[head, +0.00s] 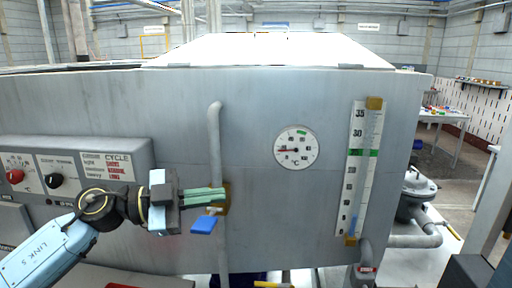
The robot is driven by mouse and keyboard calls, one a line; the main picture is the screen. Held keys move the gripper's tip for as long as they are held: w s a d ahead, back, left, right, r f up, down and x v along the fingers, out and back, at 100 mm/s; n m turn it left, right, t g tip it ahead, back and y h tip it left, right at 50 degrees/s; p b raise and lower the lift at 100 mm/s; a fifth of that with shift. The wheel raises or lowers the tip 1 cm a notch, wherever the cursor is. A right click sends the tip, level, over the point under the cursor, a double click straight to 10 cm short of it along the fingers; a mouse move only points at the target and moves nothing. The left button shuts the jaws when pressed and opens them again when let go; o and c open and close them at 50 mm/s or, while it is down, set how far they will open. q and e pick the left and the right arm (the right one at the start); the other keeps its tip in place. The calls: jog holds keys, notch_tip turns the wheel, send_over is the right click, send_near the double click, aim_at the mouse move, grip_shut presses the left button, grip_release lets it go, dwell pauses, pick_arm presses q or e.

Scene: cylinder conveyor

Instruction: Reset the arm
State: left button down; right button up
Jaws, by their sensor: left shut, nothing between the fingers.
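My left arm comes in from the lower left. Its gripper (222,196) has green fingers that lie together, shut and empty. The fingertips are at a brass valve fitting (226,206) on a vertical grey pipe (215,140). A blue valve handle (204,224) hangs just below the fingers. Whether the fingers touch the fitting, I cannot tell. My right gripper is not in view.
A large grey machine (250,100) fills the middle, with a round dial (296,148) and a level gauge (357,170). A control box (110,160) with red and black knobs is at the left. A table (445,116) stands far right.

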pick_arm(q)
jog(key=s+a+f+n+t+y, duration=0.3)
jog(key=a+f+n+t+y, duration=0.25)
jog(key=f+n+y, duration=0.45)
jog(key=s+a+f+n+t+y, duration=0.3)
jog(key=a+f+n+t+y, duration=0.2)
jog(key=a+f+n+y, duration=0.45)
jog(key=s+d+f+g+h, duration=0.1)
jog(key=s+f+g, duration=0.55)
jog(key=s, duration=0.45)
jog(key=s+d+f+g+h, duration=0.1)
jog(key=s+f+g, duration=0.4)
jog(key=s+f, duration=0.45)
notch_tip(320, 180, down, 24)
jog(key=s+g+b, duration=0.1)
jog(key=s+b, duration=0.2)
jog(key=s+a+f+g+b, duration=0.1)
jog(key=s+a+f+b, duration=0.1)
jog(key=s+f, duration=1.4)
notch_tip(320, 180, down, 3)
jog(key=shift+s+a+r+b, duration=0.1)
jog(key=shift+s+a+b, duration=0.2)
jog(key=shift+s+a, duration=0.1)
